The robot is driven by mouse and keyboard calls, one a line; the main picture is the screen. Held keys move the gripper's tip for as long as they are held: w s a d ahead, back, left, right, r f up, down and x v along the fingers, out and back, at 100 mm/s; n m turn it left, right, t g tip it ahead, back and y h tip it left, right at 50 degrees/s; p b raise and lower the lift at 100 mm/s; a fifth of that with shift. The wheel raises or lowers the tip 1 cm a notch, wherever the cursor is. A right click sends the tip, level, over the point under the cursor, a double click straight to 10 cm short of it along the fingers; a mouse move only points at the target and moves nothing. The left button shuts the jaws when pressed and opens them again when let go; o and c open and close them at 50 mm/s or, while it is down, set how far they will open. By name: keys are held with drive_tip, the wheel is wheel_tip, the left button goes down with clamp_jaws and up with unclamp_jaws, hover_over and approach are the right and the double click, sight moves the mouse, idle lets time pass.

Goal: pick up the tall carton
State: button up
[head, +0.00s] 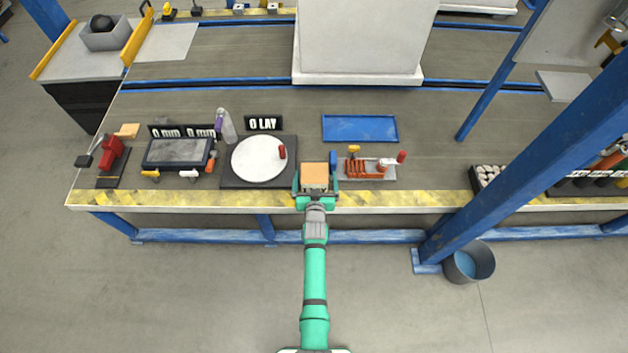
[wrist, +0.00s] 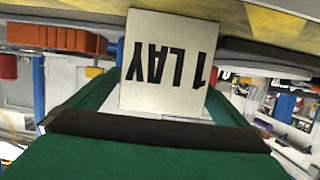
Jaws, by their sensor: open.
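A box-shaped carton with a tan top (head: 315,175) stands at the front edge of the bench, and I take it for the tall carton. In the wrist view a pale carton face (wrist: 168,62) shows upside-down black lettering "1 LAY". My gripper (head: 315,188) is open at the bench's front edge, with its green jaws on the left and right of the carton. In the wrist view the dark green gripper parts cover the lower part of the carton face. I cannot tell whether the jaws touch it.
A black board with a white disc (head: 258,158) lies left of the carton. A tray with small orange and red items (head: 388,178) lies close on its right. A blue tray (head: 360,128) lies behind. A blue post (head: 540,150) rises at the right.

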drive_tip(key=shift+w+a, duration=0.1)
drive_tip(key=shift+w, duration=0.15)
drive_tip(key=shift+f, duration=0.1)
drive_tip(key=c, duration=1)
drive_tip(key=shift+w+a, duration=0.1)
drive_tip(key=c, duration=0.4)
